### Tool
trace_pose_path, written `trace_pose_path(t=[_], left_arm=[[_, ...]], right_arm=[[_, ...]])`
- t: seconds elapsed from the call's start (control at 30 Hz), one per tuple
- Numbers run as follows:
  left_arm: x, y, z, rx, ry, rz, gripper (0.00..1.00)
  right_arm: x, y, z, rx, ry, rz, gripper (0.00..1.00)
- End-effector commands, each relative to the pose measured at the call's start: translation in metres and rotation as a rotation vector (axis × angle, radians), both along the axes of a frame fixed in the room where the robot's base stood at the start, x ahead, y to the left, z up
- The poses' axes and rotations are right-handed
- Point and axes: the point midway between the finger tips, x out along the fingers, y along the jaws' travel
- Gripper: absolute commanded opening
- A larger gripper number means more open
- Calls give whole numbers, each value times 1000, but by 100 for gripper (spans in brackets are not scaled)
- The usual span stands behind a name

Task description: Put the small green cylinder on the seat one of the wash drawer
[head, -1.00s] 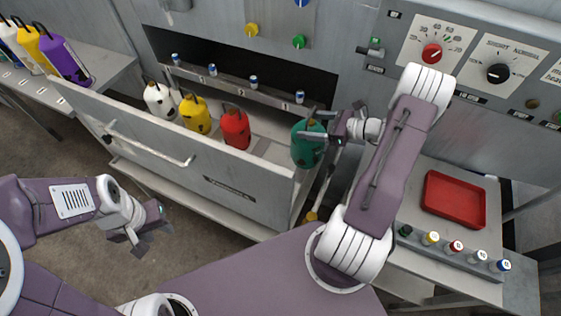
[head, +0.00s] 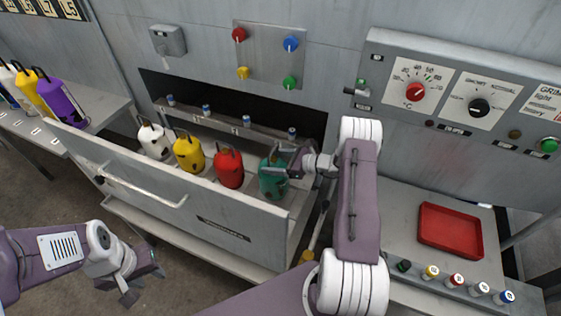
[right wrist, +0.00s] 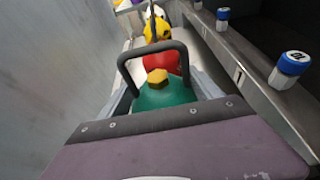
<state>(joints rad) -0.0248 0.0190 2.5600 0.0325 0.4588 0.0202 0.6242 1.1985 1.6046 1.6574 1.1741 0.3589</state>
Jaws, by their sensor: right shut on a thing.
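The green cylinder (head: 272,182) has a dark handle and a yellow nut on top. It is at the right end of the open wash drawer (head: 225,225), to the right of the red cylinder (head: 229,168). My right gripper (head: 287,161) is shut on it near the top. In the right wrist view the green cylinder (right wrist: 165,94) is upright, with the red one (right wrist: 160,63) close beyond it. Its base is hidden, so I cannot tell whether it rests on the seat. My left gripper (head: 141,282) is open and empty, in front of the drawer.
Yellow (head: 189,154) and white (head: 153,140) cylinders stand farther left in the drawer. Small blue-capped vials line the back rail, the nearest (right wrist: 287,70) beside the green cylinder. A red tray (head: 450,230) lies on the right table. A purple cylinder (head: 62,101) stands on the left bench.

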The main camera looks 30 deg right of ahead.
Motion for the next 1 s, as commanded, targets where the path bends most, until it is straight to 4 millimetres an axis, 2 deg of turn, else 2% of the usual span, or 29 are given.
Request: trace_pose_path(t=[0.07,0.33,0.67,0.7,0.77,1.0], left_arm=[[0,0,0,0,0,0,36],[0,0,1,0,0,0,36],[0,0,-1,0,0,0,36],[0,0,-1,0,0,0,36],[0,0,0,0,0,0,36],[0,0,0,0,0,0,36]], right_arm=[[1,0,0,2,-5,0,1],[1,-1,-36,2,-5,-1,1],[1,-1,-39,1,-4,0,1],[0,0,-41,-1,1,0,82],[0,0,-41,-1,1,0,96],[-1,0,-41,-1,1,0,96]])
